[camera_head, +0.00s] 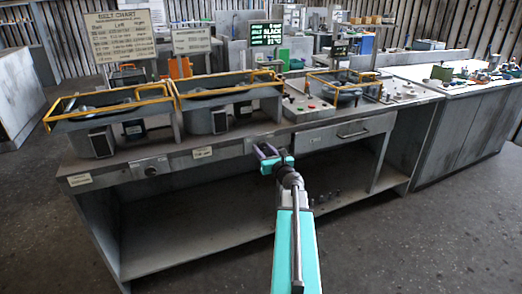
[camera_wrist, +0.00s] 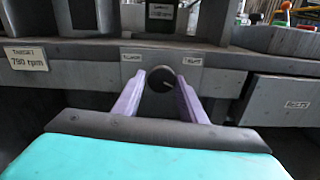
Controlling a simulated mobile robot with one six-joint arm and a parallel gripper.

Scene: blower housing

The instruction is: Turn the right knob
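A dark round knob (camera_wrist: 162,79) with a pale pointer line sits on the front rail of the bench in the wrist view. Its pointer line points to the right and slightly down. My gripper (camera_wrist: 161,84) has two purple fingers spread apart, one on each side of the knob. Narrow gaps seem to show between the fingers and the knob; contact is hard to tell. In the head view my gripper (camera_head: 267,152) is at the bench's front rail and hides this knob. Another knob (camera_head: 151,171) is on the rail farther left.
Two small labels (camera_wrist: 131,58) (camera_wrist: 193,61) flank the knob above. A "TARGET 790 rpm" label (camera_wrist: 26,58) is on the rail at left. A drawer (camera_head: 345,133) is at right. Yellow-framed housings (camera_head: 228,92) stand on the bench (camera_head: 230,150). The floor in front is clear.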

